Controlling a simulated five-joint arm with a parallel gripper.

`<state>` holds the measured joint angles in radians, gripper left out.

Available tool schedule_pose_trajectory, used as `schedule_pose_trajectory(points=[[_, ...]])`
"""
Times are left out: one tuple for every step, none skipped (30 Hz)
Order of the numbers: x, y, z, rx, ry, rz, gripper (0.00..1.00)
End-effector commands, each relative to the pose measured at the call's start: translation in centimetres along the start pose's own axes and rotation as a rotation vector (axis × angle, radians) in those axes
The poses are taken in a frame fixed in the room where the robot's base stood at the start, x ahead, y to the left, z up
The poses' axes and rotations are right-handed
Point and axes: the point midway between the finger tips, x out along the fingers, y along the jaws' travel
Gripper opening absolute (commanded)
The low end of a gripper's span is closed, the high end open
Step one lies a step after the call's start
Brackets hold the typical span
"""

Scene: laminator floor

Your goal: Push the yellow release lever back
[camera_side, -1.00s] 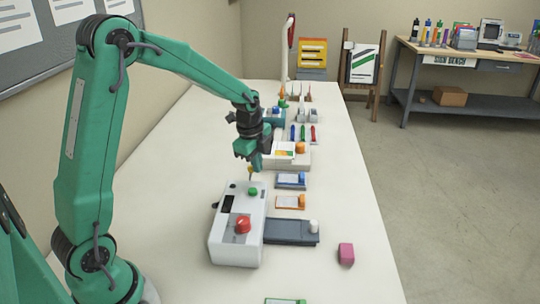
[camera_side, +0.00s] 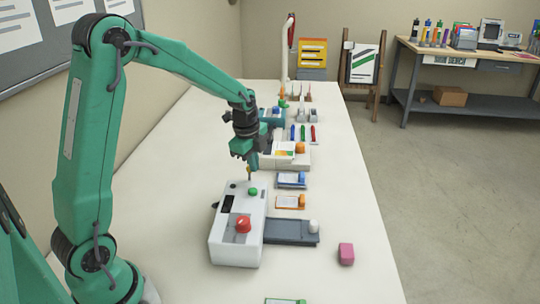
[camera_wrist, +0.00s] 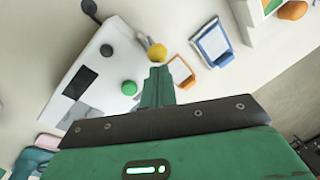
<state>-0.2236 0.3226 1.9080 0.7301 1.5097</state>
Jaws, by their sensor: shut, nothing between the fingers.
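The white laminator (camera_side: 226,250) stands on the table with a red knob (camera_side: 243,224), a green button (camera_side: 252,191) and a dark display. The yellow release lever (camera_wrist: 157,53) shows in the wrist view as a round yellow knob at the laminator's far end. In the side view the lever (camera_side: 249,173) is small and partly hidden by my fingers. My gripper (camera_side: 252,166) is shut and empty, pointing down at that end. In the wrist view its fingertips (camera_wrist: 159,72) are right beside the knob; I cannot tell whether they touch it.
A grey tray (camera_side: 285,234) with a white knob adjoins the laminator's right side. Small blue (camera_side: 291,181) and orange (camera_side: 289,202) framed pads lie to the right. A pink block (camera_side: 346,254) sits near the table's right edge. Another white machine stands behind my gripper.

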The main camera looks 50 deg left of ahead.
Motion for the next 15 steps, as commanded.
schedule_pose_trajectory(points=[[0.0,0.1,0.2,-0.001,-0.001,0.000,0.00],[-0.1,0.1,0.3,-0.001,-0.001,0.000,0.00],[-0.1,0.2,0.4,-0.002,-0.002,0.000,0.00],[-0.1,0.2,0.6,-0.002,-0.002,0.000,0.00],[-0.2,0.3,0.7,-0.002,-0.003,0.000,0.00],[-0.2,0.4,0.9,-0.002,-0.003,0.000,0.00],[-0.3,0.5,1.0,-0.003,-0.004,0.001,0.00],[-0.3,0.6,1.2,-0.003,-0.005,0.001,0.00],[-0.4,0.8,1.5,-0.002,-0.006,0.001,0.00],[-0.4,0.9,1.7,-0.002,-0.007,0.001,0.00],[-0.4,1.0,1.9,-0.003,-0.008,0.001,0.00],[-0.4,1.1,2.2,-0.003,-0.009,0.002,0.00],[-0.4,1.2,2.4,-0.003,-0.010,0.002,0.00],[-0.4,1.4,2.6,-0.003,-0.010,0.002,0.00],[-0.4,1.5,2.9,-0.003,-0.011,0.003,0.00]])
